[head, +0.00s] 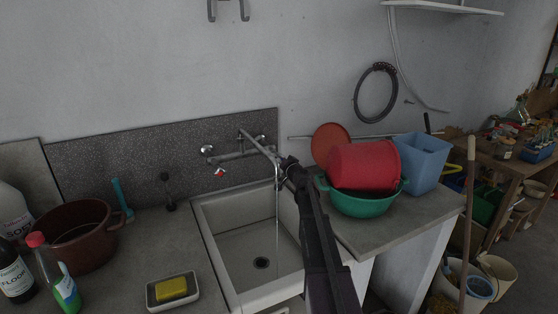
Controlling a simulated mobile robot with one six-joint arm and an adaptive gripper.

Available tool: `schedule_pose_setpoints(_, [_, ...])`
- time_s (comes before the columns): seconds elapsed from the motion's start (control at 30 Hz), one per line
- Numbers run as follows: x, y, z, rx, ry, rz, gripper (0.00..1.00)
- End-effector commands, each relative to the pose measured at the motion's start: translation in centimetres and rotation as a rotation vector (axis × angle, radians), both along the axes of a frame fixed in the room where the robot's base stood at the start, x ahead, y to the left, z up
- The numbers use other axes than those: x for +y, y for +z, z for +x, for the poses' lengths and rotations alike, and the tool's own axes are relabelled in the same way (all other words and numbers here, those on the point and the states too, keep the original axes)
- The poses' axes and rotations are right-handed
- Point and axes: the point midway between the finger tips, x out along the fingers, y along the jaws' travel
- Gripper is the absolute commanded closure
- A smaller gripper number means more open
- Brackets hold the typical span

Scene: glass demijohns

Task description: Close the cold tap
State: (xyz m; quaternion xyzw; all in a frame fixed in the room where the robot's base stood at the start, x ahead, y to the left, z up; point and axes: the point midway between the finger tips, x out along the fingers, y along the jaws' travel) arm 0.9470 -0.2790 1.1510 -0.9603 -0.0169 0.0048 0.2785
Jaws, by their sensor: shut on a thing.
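A metal wall-mounted tap (230,156) sits on the grey speckled splashback above the sink. Its spout (258,144) reaches out to the right, and a thin stream of water (277,222) falls from its end into the sink (232,243). A small red-and-white piece (219,172) shows below the left side of the tap. My gripper (288,164) is at the right end of the tap, beside the spout. It is shut on what looks like the cold tap's handle, which the gripper and arm hide.
A red bucket (363,165) lies in a green basin (362,203) on the right counter, with a blue container (422,160) beside it. A brown pot (75,236), bottles and a yellow sponge (171,288) in a dish are on the left counter.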

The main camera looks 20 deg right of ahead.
Motion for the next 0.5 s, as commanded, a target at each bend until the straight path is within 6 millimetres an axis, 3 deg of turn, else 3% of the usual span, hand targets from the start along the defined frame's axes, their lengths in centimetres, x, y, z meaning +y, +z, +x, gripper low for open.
schedule_pose_setpoints(0.3, [-0.02,0.03,0.16,0.007,0.001,0.203,0.88])
schedule_pose_setpoints(0.5, [-0.04,0.04,0.17,0.007,0.001,0.219,0.88])
